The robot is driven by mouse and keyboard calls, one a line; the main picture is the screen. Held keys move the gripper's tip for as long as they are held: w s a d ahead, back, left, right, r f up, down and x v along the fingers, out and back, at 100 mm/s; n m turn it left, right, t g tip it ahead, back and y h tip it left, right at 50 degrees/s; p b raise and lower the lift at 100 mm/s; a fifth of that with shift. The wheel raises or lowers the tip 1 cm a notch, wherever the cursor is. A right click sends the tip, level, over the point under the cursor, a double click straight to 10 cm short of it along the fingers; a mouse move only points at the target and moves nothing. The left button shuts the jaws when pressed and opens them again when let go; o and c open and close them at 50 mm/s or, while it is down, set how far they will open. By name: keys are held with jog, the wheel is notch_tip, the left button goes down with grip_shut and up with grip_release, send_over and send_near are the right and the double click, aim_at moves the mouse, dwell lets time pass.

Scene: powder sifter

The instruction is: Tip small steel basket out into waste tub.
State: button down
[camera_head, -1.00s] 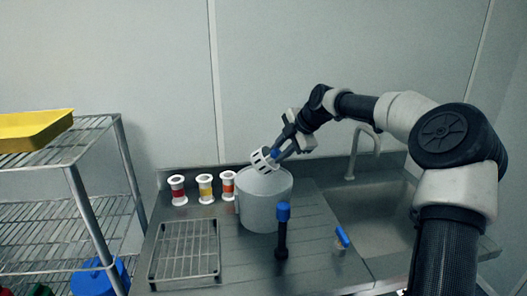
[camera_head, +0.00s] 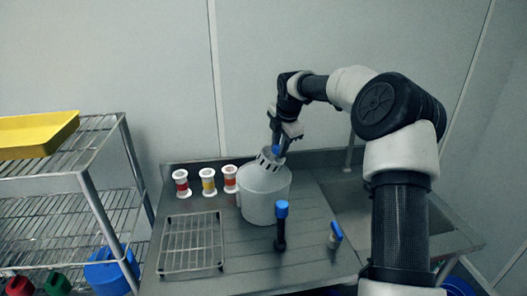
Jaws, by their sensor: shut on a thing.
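The small steel basket (camera_head: 268,161), a pale slotted cup, is just over the mouth of the grey-white tub (camera_head: 265,198), which appears to be the waste tub. My gripper (camera_head: 277,146) is shut on the basket by a blue part at its upper right and comes down from above. The basket is tilted; its inside and any contents cannot be made out. Its lower edge overlaps the tub's rim in the picture, so I cannot tell whether they touch. The tub stands upright on the steel counter, and its inside is hidden.
Three spool-like jars with coloured middles (camera_head: 208,181) stand left of the tub. A wire rack (camera_head: 192,243) lies front left. A blue-topped black post (camera_head: 281,226) and a blue-handled item (camera_head: 335,235) stand in front. A sink (camera_head: 350,207) is right; wire shelving (camera_head: 60,165) is left.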

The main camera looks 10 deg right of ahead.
jog(key=shift+a+r+h+p, duration=0.15)
jog(key=shift+r+h+p, duration=0.3)
jog(key=shift+p, duration=0.4)
jog(key=shift+w+a+g+h, duration=0.15)
jog(key=shift+g+h, duration=0.2)
jog(key=shift+g, duration=0.05)
jog(key=h, duration=0.1)
jog(key=g+h, duration=0.1)
jog(key=shift+r+n+h, duration=0.4)
jog(key=shift+d+r+g, duration=0.2)
jog(key=shift+d+g, duration=0.1)
jog(key=shift+a, duration=0.1)
